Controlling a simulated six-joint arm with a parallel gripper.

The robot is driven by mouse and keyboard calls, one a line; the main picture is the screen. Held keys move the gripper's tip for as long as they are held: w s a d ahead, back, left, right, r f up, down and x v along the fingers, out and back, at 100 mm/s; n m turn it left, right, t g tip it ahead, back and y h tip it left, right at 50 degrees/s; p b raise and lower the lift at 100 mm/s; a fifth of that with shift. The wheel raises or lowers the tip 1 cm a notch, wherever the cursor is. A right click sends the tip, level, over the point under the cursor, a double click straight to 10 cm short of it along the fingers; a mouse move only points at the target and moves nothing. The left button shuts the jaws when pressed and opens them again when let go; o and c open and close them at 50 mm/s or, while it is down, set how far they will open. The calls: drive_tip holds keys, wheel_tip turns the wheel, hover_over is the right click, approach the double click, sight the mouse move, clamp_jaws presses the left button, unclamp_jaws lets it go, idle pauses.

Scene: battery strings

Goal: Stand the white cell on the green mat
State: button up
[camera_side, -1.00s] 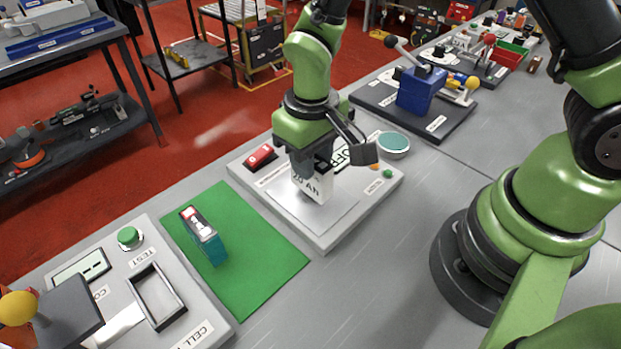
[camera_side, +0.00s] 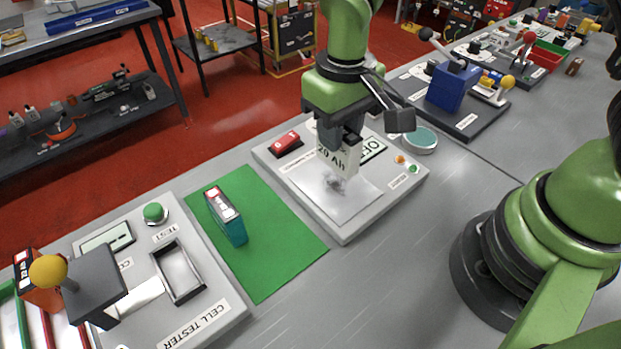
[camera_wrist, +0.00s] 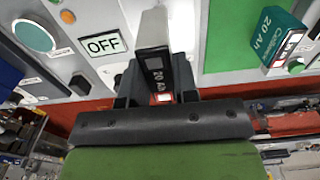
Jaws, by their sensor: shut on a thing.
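The white cell (camera_side: 338,160), marked 20 Ah, is held upright between the fingers of my gripper (camera_side: 341,138). Its lower end is a little above the pale metal plate (camera_side: 313,197) of the grey station, with a dark smudge or reflection below it. In the wrist view the white cell (camera_wrist: 153,30) points away from my gripper (camera_wrist: 157,88), its dark end between the fingers. The green mat (camera_side: 275,262) lies left of the station; it also shows in the wrist view (camera_wrist: 226,42). A teal cell (camera_side: 226,216) stands on the mat.
The cell tester (camera_side: 205,320) is left of the mat, with a green button (camera_side: 154,212) and an empty frame. The station carries a red switch (camera_side: 287,142) and an OFF sign (camera_side: 374,148). The mat's front and right parts are bare.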

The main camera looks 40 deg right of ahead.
drive_tip(key=w+a+r, duration=0.3)
drive_tip(key=w+a, duration=0.1)
drive_tip(key=a, duration=0.7)
hover_over(265, 212)
wheel_tip(265, 212, down, 10)
drive_tip(key=shift+r, duration=0.1)
drive_tip(key=o, duration=0.9)
drive_tip(key=shift+f, duration=0.2)
